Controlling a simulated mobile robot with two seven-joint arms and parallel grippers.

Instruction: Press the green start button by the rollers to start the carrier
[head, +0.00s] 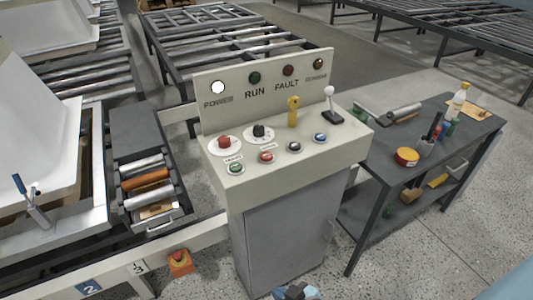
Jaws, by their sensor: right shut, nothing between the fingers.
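A green button (236,168) sits at the front left of the control console's sloped top (340,146), with a small label plate above it. A red button (267,157), a black button (295,147) and a blue button (320,137) follow to its right. My right gripper (297,291) shows at the bottom edge, low in front of the console, well apart from the green button. It is shut and empty, and partly cut off by the frame. My left gripper is not in view.
A red mushroom button (224,141), black knob (259,131), yellow key switch (293,110) and lever (330,100) stand behind the buttons. Rollers (146,180) lie left of the console. An orange box with a red button (180,261) hangs on the rail. A dark tool table (445,140) stands right.

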